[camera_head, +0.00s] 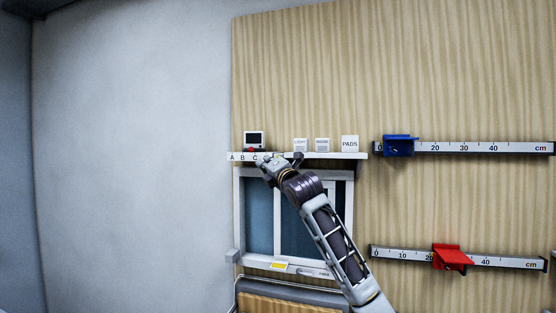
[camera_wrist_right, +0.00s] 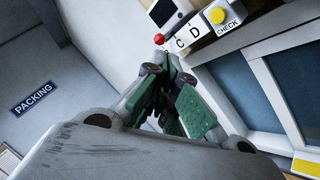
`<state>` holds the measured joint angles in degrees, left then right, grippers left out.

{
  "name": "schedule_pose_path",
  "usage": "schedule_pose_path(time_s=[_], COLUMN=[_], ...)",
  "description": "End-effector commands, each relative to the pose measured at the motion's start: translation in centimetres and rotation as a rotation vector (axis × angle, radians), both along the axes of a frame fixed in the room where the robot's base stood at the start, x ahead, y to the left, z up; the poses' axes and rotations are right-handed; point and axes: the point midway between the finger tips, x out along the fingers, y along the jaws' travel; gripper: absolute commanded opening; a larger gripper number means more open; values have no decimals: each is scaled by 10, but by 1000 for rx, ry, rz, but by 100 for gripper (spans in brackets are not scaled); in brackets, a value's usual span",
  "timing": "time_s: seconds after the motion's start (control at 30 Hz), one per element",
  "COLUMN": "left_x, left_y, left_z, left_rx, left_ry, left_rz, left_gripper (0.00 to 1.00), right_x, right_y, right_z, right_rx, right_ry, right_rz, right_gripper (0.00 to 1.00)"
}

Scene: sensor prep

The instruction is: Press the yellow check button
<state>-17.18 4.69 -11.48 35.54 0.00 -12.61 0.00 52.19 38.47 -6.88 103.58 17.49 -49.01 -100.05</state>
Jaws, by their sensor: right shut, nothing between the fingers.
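The yellow check button (camera_wrist_right: 217,15) sits on a white block marked CHECK in the right wrist view, at the top right, beside the letters C and D. In the head view I cannot make it out; my right gripper and wrist cover that stretch of the shelf. My right gripper (camera_head: 270,159) is at the front of the lettered shelf (camera_head: 238,157). In the right wrist view its green-padded fingers (camera_wrist_right: 167,68) are shut and empty. Their tips appear below and left of the button, apart from it in the picture. My left gripper is not in view.
A small screen device (camera_head: 254,138) stands on the shelf, with a red knob (camera_wrist_right: 158,39) near my fingertips in the wrist view. White boxes, one marked PADS (camera_head: 350,144), stand to the right. A window (camera_head: 262,215) is below; blue (camera_head: 399,146) and red (camera_head: 450,257) sliders are on rails.

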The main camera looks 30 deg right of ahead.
Motion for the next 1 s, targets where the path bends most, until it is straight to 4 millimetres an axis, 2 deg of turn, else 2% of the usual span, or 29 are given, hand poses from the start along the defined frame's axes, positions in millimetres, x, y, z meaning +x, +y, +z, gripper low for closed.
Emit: schedule_pose_path(time_s=[0.53, 1.0], left_x=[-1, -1], left_y=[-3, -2], left_z=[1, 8], left_rx=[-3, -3], left_ry=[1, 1], left_rz=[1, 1], left_gripper=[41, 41], right_x=[3, 26], right_y=[-4, -31], right_z=[0, 1], right_rx=[0, 1], right_ry=[1, 2], right_rz=[-1, -1], right_gripper=[0, 0])
